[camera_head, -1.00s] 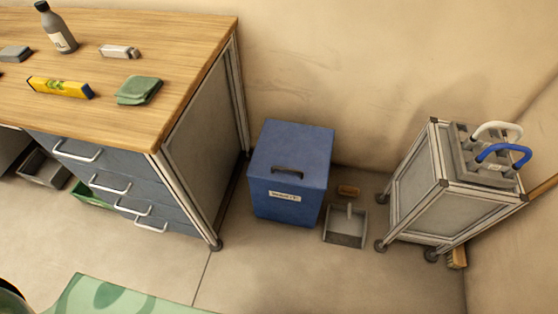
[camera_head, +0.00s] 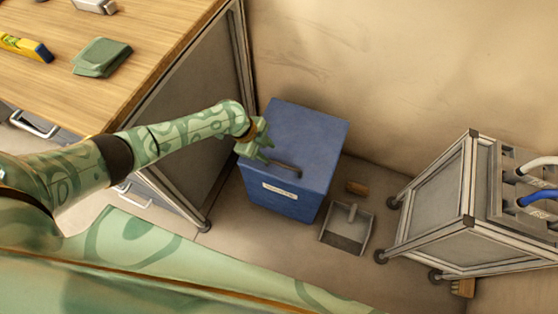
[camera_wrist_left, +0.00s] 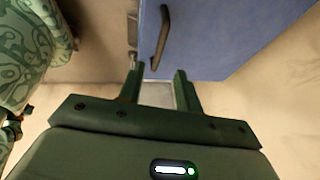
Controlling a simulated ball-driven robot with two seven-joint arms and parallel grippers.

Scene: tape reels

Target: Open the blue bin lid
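The blue bin (camera_head: 310,205) stands on the floor between the workbench and the wheeled cart, with a white label on its front. Its blue lid (camera_head: 310,130) is shut and has a dark bar handle (camera_head: 288,170). My left gripper (camera_head: 268,150) is over the lid's left part, just behind and left of the handle. In the left wrist view its two green fingers (camera_wrist_left: 161,82) are apart with nothing between them. There the handle (camera_wrist_left: 161,38) lies beyond the fingertips, on the blue lid (camera_wrist_left: 225,30). I cannot tell whether a finger touches the lid. My right gripper is not in view.
The wooden workbench (camera_head: 130,30) with drawers stands left of the bin, close to my left arm. A grey dustpan (camera_head: 347,228) and a small brown block (camera_head: 357,187) lie right of the bin. The wheeled cart (camera_head: 430,195) stands further right, against the wall.

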